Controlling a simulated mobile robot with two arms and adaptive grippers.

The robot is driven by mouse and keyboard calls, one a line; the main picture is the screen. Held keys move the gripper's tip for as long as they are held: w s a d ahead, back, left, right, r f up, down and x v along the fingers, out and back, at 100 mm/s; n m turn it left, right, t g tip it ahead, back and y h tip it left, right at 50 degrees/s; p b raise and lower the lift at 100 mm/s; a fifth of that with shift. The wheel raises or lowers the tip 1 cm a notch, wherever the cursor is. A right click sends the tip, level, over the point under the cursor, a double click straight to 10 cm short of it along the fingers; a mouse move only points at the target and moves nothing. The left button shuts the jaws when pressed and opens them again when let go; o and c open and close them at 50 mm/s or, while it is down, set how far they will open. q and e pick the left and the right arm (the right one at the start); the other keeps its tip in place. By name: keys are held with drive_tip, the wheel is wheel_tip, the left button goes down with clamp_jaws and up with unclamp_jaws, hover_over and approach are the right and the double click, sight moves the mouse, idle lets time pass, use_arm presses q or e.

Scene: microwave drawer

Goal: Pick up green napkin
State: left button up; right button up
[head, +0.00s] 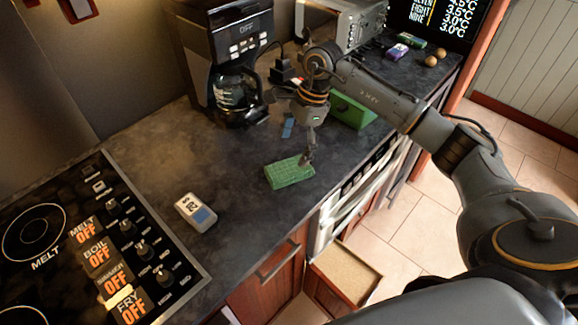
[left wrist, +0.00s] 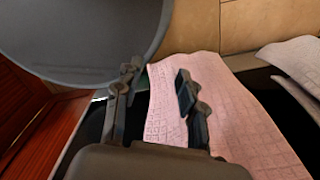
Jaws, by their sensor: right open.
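The green napkin (head: 289,173) lies flat on the dark countertop, in the middle of the head view, near the counter's front edge. It is a small green rectangle with a grid-like texture. My right gripper (head: 308,157) is open and points down at the napkin's right end. Its fingertips are at or just above the cloth; I cannot tell if they touch. My left gripper (left wrist: 158,95) shows only in the left wrist view. Its two fingers are apart, with a pink textured cloth (left wrist: 237,115) behind and beside them.
A stove panel (head: 110,250) fills the counter's left side, and a small grey timer-like device (head: 196,211) lies right of it. A coffee maker (head: 235,75) stands behind. A green box (head: 352,111) sits behind my right gripper. A drawer (head: 342,278) is open below the counter.

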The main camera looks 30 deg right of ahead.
sight(290, 167)
drive_tip(key=shift+p+x, duration=0.6)
drive_tip(key=shift+x, duration=0.4)
drive_tip(key=x, duration=0.1)
drive_tip(key=p+x, duration=0.1)
drive_tip(key=x, duration=0.1)
drive_tip(key=shift+s+d+f+p, duration=0.1)
drive_tip(key=shift+s+f+p, duration=0.2)
drive_tip(key=shift+p, duration=0.05)
drive_tip(key=shift+f, duration=0.35)
drive_tip(key=c, duration=1.1)
use_arm(q)
drive_tip(key=w+r, duration=0.2)
drive_tip(key=r, duration=0.1)
drive_tip(key=shift+w+r, duration=0.15)
drive_tip(key=shift+w, duration=0.2)
use_arm(e)
drive_tip(key=shift+c, duration=0.7)
use_arm(q)
drive_tip(key=shift+w, duration=0.1)
